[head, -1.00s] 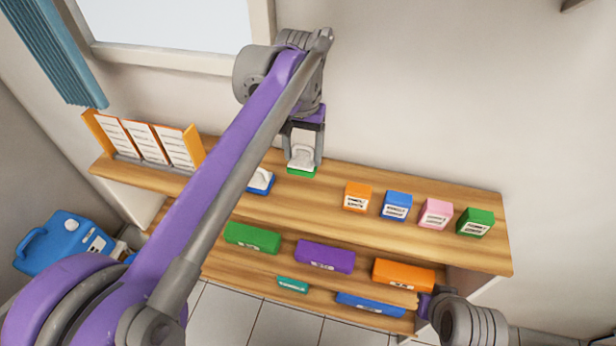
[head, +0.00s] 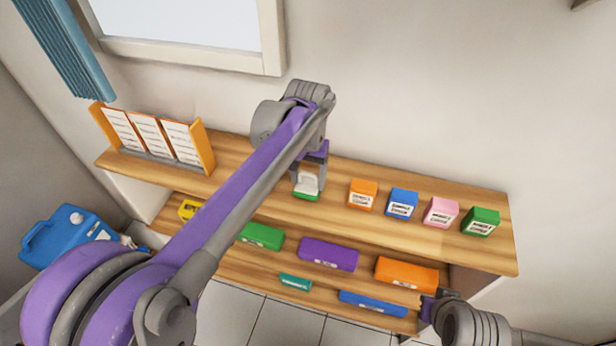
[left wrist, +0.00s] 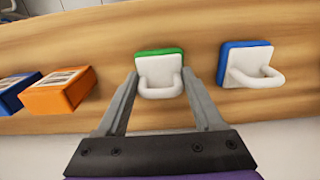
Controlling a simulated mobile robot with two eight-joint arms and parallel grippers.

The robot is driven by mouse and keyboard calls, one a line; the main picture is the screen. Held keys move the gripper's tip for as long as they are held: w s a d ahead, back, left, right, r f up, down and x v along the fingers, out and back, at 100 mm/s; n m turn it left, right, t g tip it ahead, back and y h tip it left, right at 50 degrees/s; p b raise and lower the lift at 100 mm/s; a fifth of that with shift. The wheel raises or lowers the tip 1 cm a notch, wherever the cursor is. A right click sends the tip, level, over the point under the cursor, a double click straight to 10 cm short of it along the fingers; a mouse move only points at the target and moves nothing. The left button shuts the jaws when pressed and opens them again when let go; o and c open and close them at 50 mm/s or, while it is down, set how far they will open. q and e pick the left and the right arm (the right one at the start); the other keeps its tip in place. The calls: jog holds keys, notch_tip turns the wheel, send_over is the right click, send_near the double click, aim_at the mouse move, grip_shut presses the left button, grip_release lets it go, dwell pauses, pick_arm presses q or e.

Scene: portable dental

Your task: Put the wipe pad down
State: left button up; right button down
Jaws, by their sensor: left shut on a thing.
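The wipe pad, with a green base (left wrist: 168,52) and a white body with a loop handle, is between the fingers of my left gripper (left wrist: 160,90). In the head view the left gripper (head: 308,178) is shut on this pad (head: 306,196), which is at the top shelf, close over or on the wood; I cannot tell whether it touches. A second pad with a blue base (left wrist: 223,63) and white handle stands beside it in the left wrist view; my left arm hides it in the head view. My right gripper (head: 428,306) shows only partly, at the lower right.
On the wooden top shelf (head: 410,235) stand orange (head: 362,194), blue (head: 402,204), pink (head: 440,212) and green (head: 481,221) boxes, right of the pad. A card rack (head: 155,138) stands at the left end. Several coloured packs lie on lower shelves. A blue jug (head: 70,237) is at far left.

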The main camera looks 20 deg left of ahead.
aim_at(308, 174)
pick_arm(q)
jog(key=shift+f, duration=0.25)
jog(key=o, duration=1.3)
jog(key=shift+r, duration=0.1)
jog(key=shift+r, duration=0.1)
jog(key=shift+r, duration=0.3)
notch_tip(308, 174, up, 11)
jog(key=shift+f+p, duration=0.2)
jog(key=shift+p, duration=0.25)
jog(key=s+a+f+t, duration=0.2)
jog(key=s+f+t, duration=0.1)
jog(key=s+f, duration=0.5)
jog(key=s+a+f+t, duration=0.2)
jog(key=s+f, duration=0.7)
jog(key=s, duration=0.1)
jog(key=shift+s+a+t, duration=0.3)
jog(key=shift+a+t, duration=0.1)
